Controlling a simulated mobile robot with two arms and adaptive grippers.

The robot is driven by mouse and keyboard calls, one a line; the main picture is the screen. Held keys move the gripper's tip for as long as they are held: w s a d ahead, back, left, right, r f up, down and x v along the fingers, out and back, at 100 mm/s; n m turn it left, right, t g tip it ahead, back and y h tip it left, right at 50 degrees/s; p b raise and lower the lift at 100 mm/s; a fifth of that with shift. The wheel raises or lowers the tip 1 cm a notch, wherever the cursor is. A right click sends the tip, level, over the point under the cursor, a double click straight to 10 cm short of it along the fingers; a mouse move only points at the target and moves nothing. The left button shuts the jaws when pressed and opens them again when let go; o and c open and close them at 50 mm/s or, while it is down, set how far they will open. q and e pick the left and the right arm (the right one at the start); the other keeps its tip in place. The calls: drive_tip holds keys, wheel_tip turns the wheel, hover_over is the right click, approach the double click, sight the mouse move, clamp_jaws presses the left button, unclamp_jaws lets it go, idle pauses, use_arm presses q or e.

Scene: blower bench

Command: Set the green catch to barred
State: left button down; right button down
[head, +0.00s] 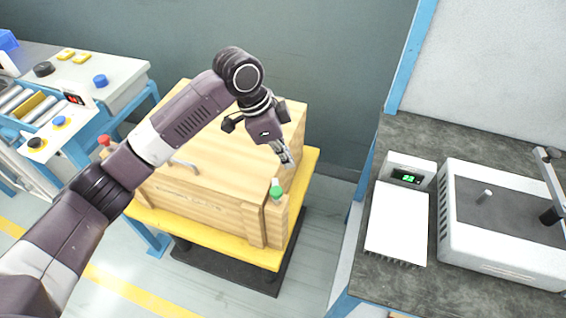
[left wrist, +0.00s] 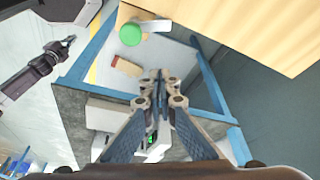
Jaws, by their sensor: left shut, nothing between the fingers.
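The green catch (head: 277,191) is a round green knob with a short pale metal tab, at the near right corner of a wooden crate (head: 200,190). In the head view its tab points away from me, toward the back. In the left wrist view the green catch (left wrist: 131,34) is at the top, its tab reaching right along the crate edge. My left gripper (head: 288,163) is shut and empty, behind and above the catch and apart from it. Its fingertips (left wrist: 160,76) show together in the wrist view. My right gripper (left wrist: 68,42) seems to show small at left there; its jaws are unclear.
The crate stands on a yellow-topped stand (head: 262,257). A red knob (head: 104,141) is at its left end, and a curved handle (head: 184,166) lies nearer the middle. A bench with a scale (head: 398,222) and a white machine (head: 500,262) stands right, across a gap.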

sight(276, 187)
use_arm(q)
wheel_tip(276, 187, down, 8)
drive_tip(key=a+p, duration=0.1)
drive_tip(key=p, duration=0.1)
drive_tip(key=shift+s+a, duration=0.15)
drive_tip(key=shift+s, duration=0.05)
drive_tip(key=shift+r, duration=0.1)
drive_tip(key=shift+a+n+p, duration=0.15)
drive_tip(key=shift+n+p, duration=0.25)
drive_tip(key=shift+p, duration=0.45)
